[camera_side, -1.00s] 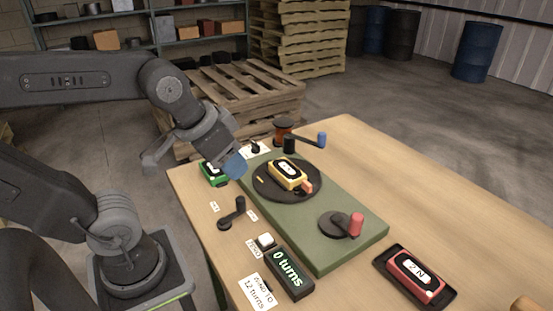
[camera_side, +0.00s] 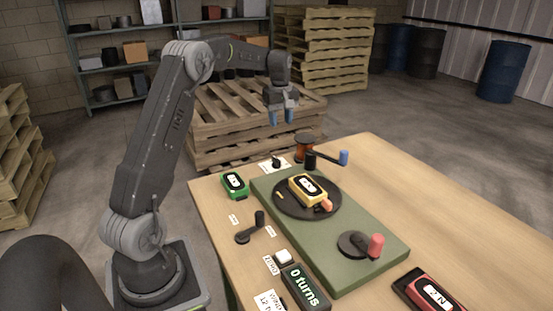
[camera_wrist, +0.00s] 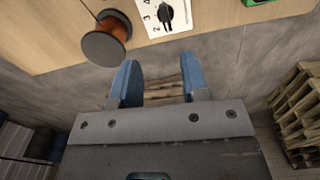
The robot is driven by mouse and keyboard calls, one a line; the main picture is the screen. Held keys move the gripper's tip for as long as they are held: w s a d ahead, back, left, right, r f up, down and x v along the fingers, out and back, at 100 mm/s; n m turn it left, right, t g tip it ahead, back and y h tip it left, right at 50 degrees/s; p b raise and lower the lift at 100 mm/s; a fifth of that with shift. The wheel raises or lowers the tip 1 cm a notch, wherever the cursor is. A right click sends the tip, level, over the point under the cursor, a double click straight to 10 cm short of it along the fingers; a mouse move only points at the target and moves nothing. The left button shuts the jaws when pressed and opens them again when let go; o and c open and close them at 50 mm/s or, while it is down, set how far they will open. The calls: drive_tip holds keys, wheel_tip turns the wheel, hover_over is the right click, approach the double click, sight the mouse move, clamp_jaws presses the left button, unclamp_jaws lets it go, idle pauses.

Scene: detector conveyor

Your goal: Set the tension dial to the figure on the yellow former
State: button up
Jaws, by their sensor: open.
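The tension dial (camera_side: 276,163) is a black knob on a white plate at the table's far end, behind the green board. In the wrist view the dial (camera_wrist: 166,14) shows the figures 2, 3 and 4 beside its knob; its exact setting is unclear. The yellow former (camera_side: 308,187) lies on the black turntable (camera_side: 280,207) with a white label. I cannot read its figure surely. My gripper (camera_side: 282,118) points down above and behind the far table edge, clear of the dial. In the wrist view my gripper (camera_wrist: 158,75) has its blue fingers apart, with nothing between.
A copper wire spool (camera_side: 304,147) stands beside the dial, near the blue-knobbed arm (camera_side: 343,157). A green former (camera_side: 235,185) lies to the left and a red former (camera_side: 432,294) in a front tray. A counter (camera_side: 305,286) reads 0 turns. Pallets (camera_side: 232,115) stand behind the table.

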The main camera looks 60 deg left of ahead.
sight(276, 159)
drive_tip(key=shift+n, duration=0.5)
drive_tip(key=a+f, duration=0.1)
drive_tip(key=f, duration=0.9)
drive_tip(key=a+f, duration=0.1)
drive_tip(key=f, duration=0.5)
drive_tip(key=shift+a, duration=0.35)
clamp_jaws()
